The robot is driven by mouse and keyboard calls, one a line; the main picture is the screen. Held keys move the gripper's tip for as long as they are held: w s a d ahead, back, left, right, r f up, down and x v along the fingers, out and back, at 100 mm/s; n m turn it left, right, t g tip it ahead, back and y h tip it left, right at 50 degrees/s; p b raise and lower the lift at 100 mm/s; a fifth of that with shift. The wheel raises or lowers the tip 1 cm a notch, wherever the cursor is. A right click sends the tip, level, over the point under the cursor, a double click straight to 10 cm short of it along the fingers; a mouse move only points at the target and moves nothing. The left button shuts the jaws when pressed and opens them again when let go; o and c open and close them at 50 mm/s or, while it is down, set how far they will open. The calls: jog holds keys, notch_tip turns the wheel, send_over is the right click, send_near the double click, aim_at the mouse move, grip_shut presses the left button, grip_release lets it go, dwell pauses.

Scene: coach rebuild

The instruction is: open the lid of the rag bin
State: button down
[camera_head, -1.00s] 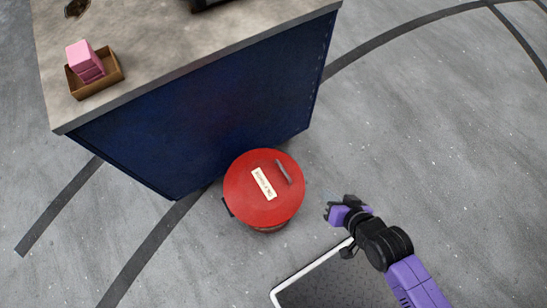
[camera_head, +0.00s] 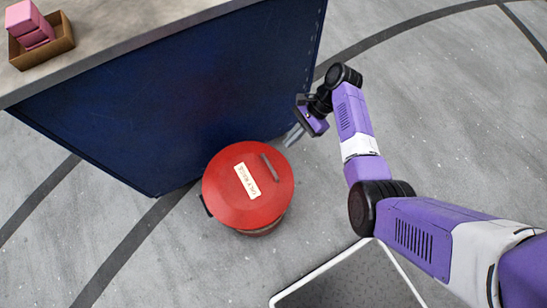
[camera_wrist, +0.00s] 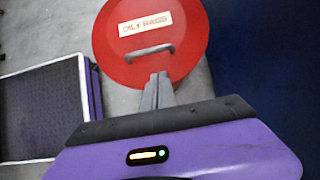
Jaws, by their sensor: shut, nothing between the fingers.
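The rag bin (camera_head: 262,229) stands on the floor beside the blue cabinet. Its round red lid (camera_head: 222,190) lies flat and closed on top, with a white label (camera_head: 247,180) and a grey bar handle (camera_head: 270,166). My gripper (camera_head: 292,136) is up and to the right of the lid, its fingers pointing toward it, apart from the handle. In the wrist view my gripper (camera_wrist: 158,77) has its fingers together, with the handle (camera_wrist: 150,53) just beyond their tips and the red lid (camera_wrist: 185,25) behind. Nothing is held.
The blue cabinet (camera_head: 180,100) stands right behind the bin, with a grey worktop (camera_head: 110,42) above. An open brown box (camera_head: 45,50) holding pink blocks (camera_head: 28,22) sits on it. My base platform shows at the bottom. Grey floor (camera_head: 450,120) to the right is clear.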

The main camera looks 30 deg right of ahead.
aim_at(273, 160)
jog(key=b+x, duration=0.1)
jog(key=x, duration=0.3)
jog(key=b+x, duration=0.1)
jog(key=x, duration=0.4)
jog(key=shift+w+a+r+b, duration=0.15)
jog(key=shift+w+a+b, duration=0.05)
jog(key=shift+a+b, duration=0.2)
jog(key=shift+r, duration=0.1)
